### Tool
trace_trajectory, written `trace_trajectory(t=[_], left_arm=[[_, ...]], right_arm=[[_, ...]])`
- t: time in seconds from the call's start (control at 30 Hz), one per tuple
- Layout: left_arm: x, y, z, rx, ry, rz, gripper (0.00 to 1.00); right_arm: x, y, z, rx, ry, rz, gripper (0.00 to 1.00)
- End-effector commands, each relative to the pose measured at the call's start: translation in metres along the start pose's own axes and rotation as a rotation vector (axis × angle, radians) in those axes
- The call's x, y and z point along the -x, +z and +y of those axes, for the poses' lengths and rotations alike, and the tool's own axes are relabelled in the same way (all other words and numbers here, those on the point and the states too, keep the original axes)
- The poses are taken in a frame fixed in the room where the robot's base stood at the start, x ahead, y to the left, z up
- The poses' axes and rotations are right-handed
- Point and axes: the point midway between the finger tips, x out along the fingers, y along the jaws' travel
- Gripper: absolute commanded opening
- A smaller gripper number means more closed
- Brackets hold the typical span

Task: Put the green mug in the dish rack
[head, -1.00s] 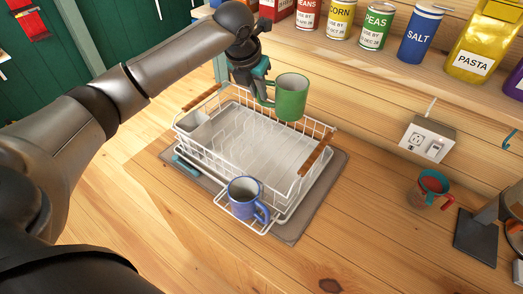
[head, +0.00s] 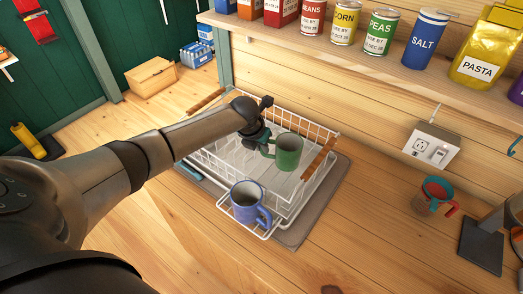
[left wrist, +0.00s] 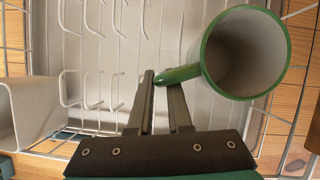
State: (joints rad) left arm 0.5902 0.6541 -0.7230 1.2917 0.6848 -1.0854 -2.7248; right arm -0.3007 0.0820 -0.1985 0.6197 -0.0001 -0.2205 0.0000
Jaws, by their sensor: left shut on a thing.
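The green mug (head: 288,152) is upright in the head view, over the right part of the white wire dish rack (head: 326,160). My left gripper (head: 266,146) is shut on the mug's handle, on the mug's left side. In the left wrist view the two fingers of the gripper (left wrist: 160,85) close on the handle, and the open mouth of the green mug (left wrist: 283,50) faces the camera. The rack's tray and prongs (left wrist: 78,85) lie below. I cannot tell whether the mug's base touches the rack floor. My right gripper is not in view.
A blue mug (head: 246,205) stands on the rack's front side shelf. A pale cutlery holder (left wrist: 28,115) sits at the rack's left end. Cans and a pasta bag (head: 484,55) line the shelf behind.

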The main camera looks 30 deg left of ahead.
Motion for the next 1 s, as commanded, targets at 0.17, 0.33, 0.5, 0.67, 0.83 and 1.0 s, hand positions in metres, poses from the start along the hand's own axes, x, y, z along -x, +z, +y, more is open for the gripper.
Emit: trace_trajectory(t=[0.17, 0.33, 0.5, 0.67, 0.83, 1.0], left_arm=[[-0.015, -0.005, 0.0, 0.0, -0.001, -0.004, 0.0], [-0.015, -0.005, 0.0, 0.0, -0.001, -0.005, 0.0], [-0.018, -0.006, 0.0, 0.0, -0.001, -0.004, 0.0], [-0.018, -0.008, 0.0, -0.001, 0.0, -0.001, 0.29], [-0.018, -0.008, 0.0, -0.001, 0.0, -0.001, 0.29], [-0.014, -0.006, 0.0, -0.001, 0.0, -0.002, 0.29]], right_arm=[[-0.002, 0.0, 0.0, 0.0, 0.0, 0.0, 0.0], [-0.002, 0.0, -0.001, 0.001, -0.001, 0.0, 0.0], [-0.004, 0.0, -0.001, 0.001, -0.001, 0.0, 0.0], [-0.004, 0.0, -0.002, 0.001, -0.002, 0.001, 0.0], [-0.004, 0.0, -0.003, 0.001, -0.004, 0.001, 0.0], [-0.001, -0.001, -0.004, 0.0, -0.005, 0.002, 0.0]])
